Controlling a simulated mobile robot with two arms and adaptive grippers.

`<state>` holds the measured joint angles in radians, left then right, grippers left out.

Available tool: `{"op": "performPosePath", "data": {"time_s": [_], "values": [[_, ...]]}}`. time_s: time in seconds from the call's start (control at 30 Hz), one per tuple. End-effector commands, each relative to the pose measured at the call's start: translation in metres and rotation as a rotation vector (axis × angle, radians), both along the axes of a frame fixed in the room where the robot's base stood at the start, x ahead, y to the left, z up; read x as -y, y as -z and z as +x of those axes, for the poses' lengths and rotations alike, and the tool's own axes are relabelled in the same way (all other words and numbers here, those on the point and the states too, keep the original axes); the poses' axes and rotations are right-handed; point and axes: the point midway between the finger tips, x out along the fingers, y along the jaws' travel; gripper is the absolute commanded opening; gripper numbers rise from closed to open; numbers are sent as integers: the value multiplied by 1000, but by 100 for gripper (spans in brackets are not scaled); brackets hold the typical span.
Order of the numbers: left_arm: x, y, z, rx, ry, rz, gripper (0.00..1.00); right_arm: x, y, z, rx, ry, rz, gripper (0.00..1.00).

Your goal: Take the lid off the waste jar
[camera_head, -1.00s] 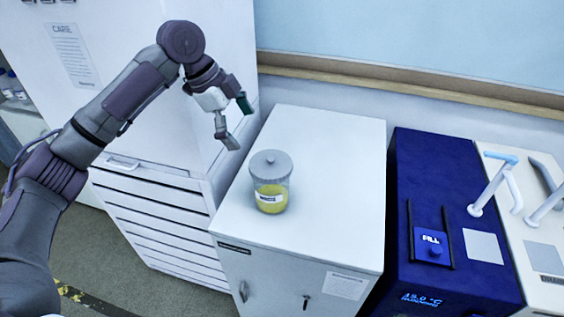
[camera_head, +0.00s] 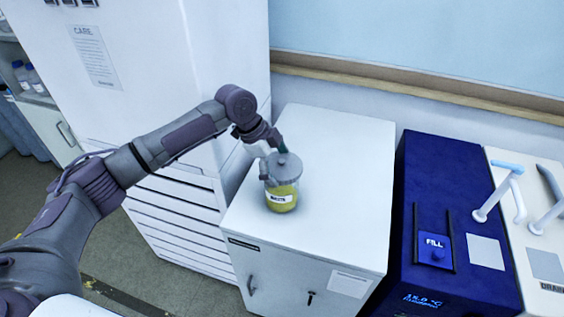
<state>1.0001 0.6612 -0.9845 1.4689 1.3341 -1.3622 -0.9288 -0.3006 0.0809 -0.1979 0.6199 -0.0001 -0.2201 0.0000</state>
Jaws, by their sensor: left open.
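The waste jar (camera_head: 282,197) stands upright on the white cabinet top. It is clear, holds yellow liquid and has a white label. Its grey lid (camera_head: 284,166) with a small knob sits on the jar's mouth. My left gripper (camera_head: 273,166) is at the lid, reaching down from above and behind. One finger is at the lid's left side, and the other is largely hidden behind the lid. The jaws are open around the lid; whether they touch it I cannot tell. My right gripper is not in view.
The white cabinet (camera_head: 340,160) has clear room on its top to the right of and behind the jar. A blue water bath (camera_head: 445,180) with a FILL panel stands to the right, beside a cream unit with taps. A tall white cabinet (camera_head: 190,60) stands at the left behind my arm.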

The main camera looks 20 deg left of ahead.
Motion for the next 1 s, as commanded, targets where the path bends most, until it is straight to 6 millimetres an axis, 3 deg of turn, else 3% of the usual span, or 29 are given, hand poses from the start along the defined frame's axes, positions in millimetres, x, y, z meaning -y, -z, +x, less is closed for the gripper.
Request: {"op": "performPosePath", "data": {"time_s": [0.17, 0.43, 0.5, 1.0], "values": [[0, 1, 0, 0, 0, 0, 100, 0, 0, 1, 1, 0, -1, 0], [0, 1, 0, 0, 0, 1, 57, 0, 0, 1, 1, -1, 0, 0], [0, 1, 0, -1, 0, 1, 52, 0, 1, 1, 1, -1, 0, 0], [-1, 3, -1, -6, 0, 4, 49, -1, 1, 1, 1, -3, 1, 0]]}}
